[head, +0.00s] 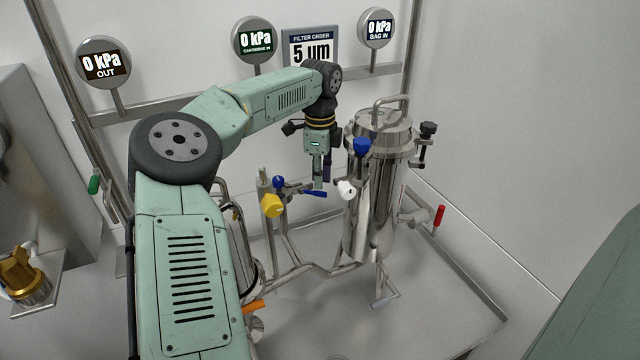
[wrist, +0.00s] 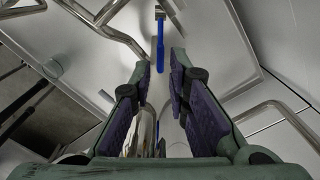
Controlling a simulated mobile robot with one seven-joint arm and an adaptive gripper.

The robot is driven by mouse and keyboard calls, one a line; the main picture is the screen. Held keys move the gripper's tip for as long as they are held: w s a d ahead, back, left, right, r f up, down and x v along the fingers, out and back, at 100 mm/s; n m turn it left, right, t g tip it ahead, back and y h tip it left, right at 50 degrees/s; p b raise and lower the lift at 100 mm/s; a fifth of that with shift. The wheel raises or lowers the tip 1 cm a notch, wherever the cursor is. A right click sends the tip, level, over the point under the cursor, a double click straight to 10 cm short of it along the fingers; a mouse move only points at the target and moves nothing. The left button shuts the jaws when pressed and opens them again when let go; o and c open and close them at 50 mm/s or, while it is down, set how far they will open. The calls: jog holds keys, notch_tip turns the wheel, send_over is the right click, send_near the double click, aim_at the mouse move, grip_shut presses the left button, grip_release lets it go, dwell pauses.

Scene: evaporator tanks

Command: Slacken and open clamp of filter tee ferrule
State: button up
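My gripper (head: 322,178) points down at the left of the tall steel filter vessel (head: 372,205), above a blue lever (head: 316,192). In the wrist view its purple-padded fingers (wrist: 161,66) stand apart with nothing between the tips. A blue lever (wrist: 160,48) shows beyond the tips. The pipework left of the vessel carries a blue knob (head: 279,182) and a yellow knob (head: 271,205). A white knob (head: 346,189) sits at the vessel's left side, below a blue knob (head: 361,147). I cannot tell which fitting is the tee ferrule clamp.
Steel pipes (head: 290,245) run below my gripper to the vessel's foot. A red-handled valve (head: 438,215) is at the vessel's right. Gauges reading 0 kPa and a "5 µm" filter order sign (head: 311,47) hang behind. The tray floor (head: 430,310) at front right is clear.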

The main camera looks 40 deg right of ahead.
aim_at(320, 192)
jog(key=shift+f, duration=1.75)
jog(key=shift+c, duration=0.6)
grip_shut()
